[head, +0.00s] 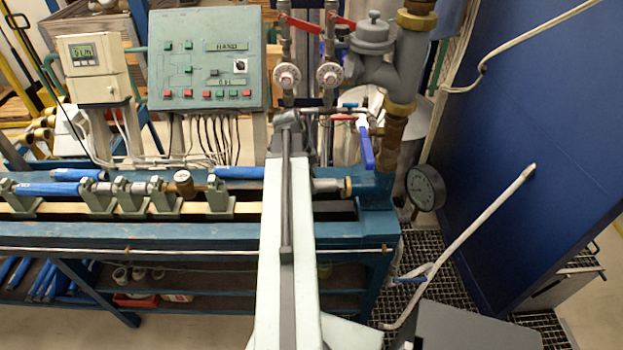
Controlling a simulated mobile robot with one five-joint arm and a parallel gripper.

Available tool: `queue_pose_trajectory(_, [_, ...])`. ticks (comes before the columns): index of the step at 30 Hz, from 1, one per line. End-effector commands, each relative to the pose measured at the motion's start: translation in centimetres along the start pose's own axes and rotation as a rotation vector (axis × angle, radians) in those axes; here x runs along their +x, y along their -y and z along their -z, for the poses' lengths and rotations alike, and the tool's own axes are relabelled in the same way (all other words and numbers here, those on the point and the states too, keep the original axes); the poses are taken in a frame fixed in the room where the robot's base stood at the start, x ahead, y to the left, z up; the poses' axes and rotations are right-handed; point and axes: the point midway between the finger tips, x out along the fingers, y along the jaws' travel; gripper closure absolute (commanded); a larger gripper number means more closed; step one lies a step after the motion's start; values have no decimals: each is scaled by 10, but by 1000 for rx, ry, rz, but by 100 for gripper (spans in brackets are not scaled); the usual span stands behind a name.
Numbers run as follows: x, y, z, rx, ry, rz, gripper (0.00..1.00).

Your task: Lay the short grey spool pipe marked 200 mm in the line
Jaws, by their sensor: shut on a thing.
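My arm rises from the bottom of the head view and covers part of the bench. Its far joint is near the control panel; my gripper and whatever it may hold are hidden behind it. The pipe line runs along the bench in grey-green clamps (218,196), with a blue pipe (46,189) at left and a brass-coloured meter (183,183) right of it. A grey end fitting (328,186) shows right of my arm. Short grey pieces (140,188) sit among the clamps. I cannot make out a 200 mm mark on any of them.
A blue pipe (240,172) lies behind the line, left of my arm. The control panel (207,60) and upright pipes with red-handled valves (328,76) stand behind the bench. A dial gauge (425,187) and a blue wall (540,130) are at right. Pipes lie on the lower shelf (190,281).

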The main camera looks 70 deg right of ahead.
Motion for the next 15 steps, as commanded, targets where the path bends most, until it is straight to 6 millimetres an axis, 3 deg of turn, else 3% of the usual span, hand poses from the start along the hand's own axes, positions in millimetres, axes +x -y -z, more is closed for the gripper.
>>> queue_pose_trajectory(15, [5,0,-2,-1,-1,0,100])
